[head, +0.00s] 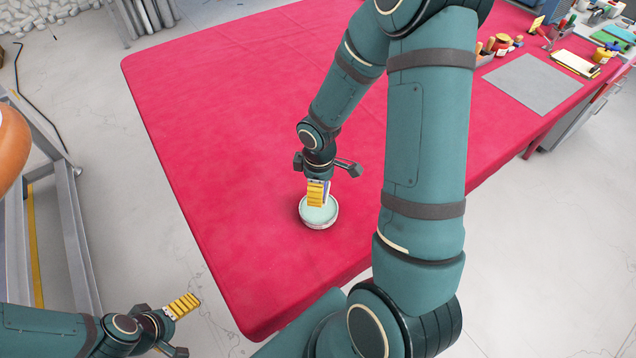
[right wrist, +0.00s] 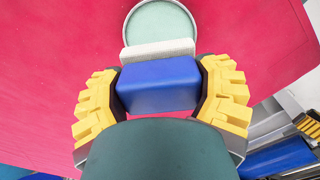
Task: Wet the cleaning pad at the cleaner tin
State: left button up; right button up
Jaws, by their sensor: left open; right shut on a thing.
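The cleaner tin (head: 306,222) is a round, shallow tin with pale green contents, standing on the red-covered table. It also shows at the top of the right wrist view (right wrist: 160,22). My right gripper (head: 318,194) points down over the tin, shut on the cleaning pad. The pad has a blue block (right wrist: 158,86) and a whitish face (right wrist: 158,50), which overlaps the tin's near edge in the right wrist view. I cannot tell whether the pad touches the contents. The fingers mostly hide the pad in the head view. My left gripper (head: 184,306) is open and empty, left of the table.
The red table (head: 220,120) is clear around the tin, especially to the left and behind. A grey mat (head: 533,84), jars, a clipboard (head: 575,63) and tools lie at the far right. A metal frame (head: 75,230) with an orange object (head: 12,145) stands at left.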

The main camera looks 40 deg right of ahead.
jog(key=shift+f+b, duration=1.7)
jog(key=shift+f, duration=0.4)
pick_arm(q)
jog(key=shift+s+d+f+b, duration=0.15)
jog(key=shift+f+b, duration=0.1)
jog(key=shift+f, duration=0.6)
jog(key=shift+s+a+f+b, duration=0.1)
jog(key=shift+f+b, duration=0.1)
jog(key=shift+f, duration=0.7)
jog(key=shift+s+d+f+b, duration=0.15)
jog(key=shift+f+b, duration=0.1)
jog(key=shift+f, duration=0.6)
pick_arm(e)
jog(key=shift+f, duration=0.9)
pick_arm(q)
jog(key=shift+a+f+b, duration=0.1)
jog(key=shift+f+b, duration=0.4)
jog(key=shift+b, duration=0.05)
pick_arm(e)
jog(key=shift+f, duration=0.5)
pick_arm(q)
jog(key=shift+r+p, duration=2.85)
jog(key=shift+p, duration=0.05)
pick_arm(e)
jog(key=shift+r, duration=3.55)
